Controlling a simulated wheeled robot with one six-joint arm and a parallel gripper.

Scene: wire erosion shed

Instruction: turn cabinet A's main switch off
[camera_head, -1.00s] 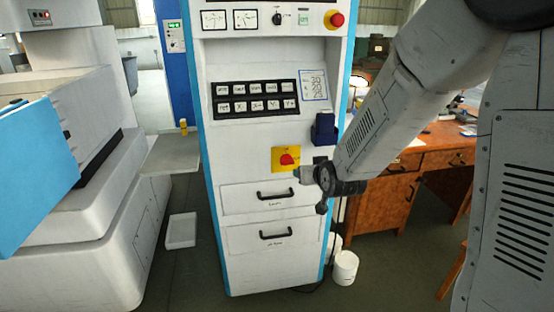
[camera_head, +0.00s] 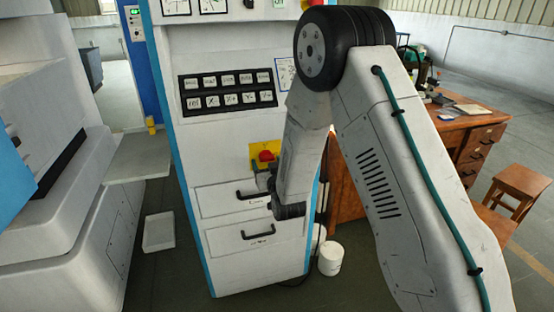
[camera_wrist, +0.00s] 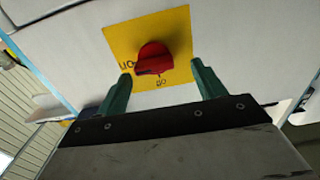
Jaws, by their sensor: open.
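The main switch is a red rotary knob (camera_head: 266,156) on a square yellow plate (camera_head: 257,163) on the front of the white cabinet (camera_head: 215,150), above its two drawers. In the wrist view the red knob (camera_wrist: 154,58) sits on the yellow plate (camera_wrist: 178,24), with partly legible lettering beside and below it. My gripper (camera_wrist: 165,82) is open, its two green fingers either side of the knob's lower part and apart from it. In the head view my gripper (camera_head: 266,175) is small, just below the plate and partly hidden by my wrist.
Two drawers with black handles (camera_head: 258,232) lie below the switch. A black button panel (camera_head: 228,90) is above it. A white machine (camera_head: 60,200) stands at the left, a wooden desk (camera_head: 460,140) at the right. White buckets (camera_head: 330,258) stand on the floor by the cabinet.

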